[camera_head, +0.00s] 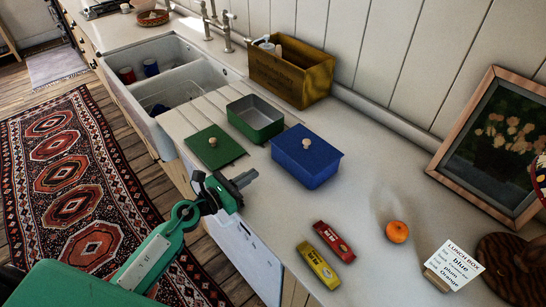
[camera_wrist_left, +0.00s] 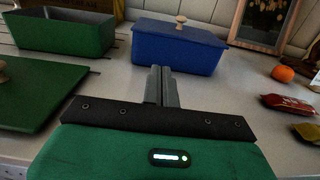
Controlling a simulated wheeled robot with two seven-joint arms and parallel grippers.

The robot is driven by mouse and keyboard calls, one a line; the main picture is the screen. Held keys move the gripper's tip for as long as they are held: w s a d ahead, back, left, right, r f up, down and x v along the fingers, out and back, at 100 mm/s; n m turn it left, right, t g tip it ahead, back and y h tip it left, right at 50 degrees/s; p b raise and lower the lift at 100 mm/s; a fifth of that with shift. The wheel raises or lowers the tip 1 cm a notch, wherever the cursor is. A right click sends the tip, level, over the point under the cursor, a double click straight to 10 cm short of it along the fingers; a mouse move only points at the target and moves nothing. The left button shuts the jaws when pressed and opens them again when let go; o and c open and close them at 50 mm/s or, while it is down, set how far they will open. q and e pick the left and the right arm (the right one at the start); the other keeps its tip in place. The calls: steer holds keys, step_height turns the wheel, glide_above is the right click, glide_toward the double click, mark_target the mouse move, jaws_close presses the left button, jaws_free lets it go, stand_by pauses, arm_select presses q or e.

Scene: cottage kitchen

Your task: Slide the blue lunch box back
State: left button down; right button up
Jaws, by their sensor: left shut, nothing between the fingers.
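The blue lunch box (camera_head: 306,158) stands on the worktop with its blue lid on and a wooden knob on top. In the left wrist view the blue lunch box (camera_wrist_left: 178,50) is straight ahead of the fingers. My left gripper (camera_head: 247,178) is shut and empty, in front of the box's near left side. In the wrist view its fingertips (camera_wrist_left: 160,70) overlap the lower part of the box's front. I cannot tell whether they touch it. My right gripper is not in view.
An open green box (camera_head: 240,124) and its green lid (camera_head: 222,154) lie left of the blue box. A wooden crate (camera_head: 268,75) stands behind. Red and yellow packets (camera_head: 318,270), an orange (camera_head: 397,232) and a card (camera_head: 452,268) are to the right. A framed picture (camera_head: 440,165) leans on the wall.

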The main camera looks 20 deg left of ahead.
mark_target(282, 156)
arm_select(q)
steer(key=p+x, duration=0.2)
steer(key=x, duration=0.7)
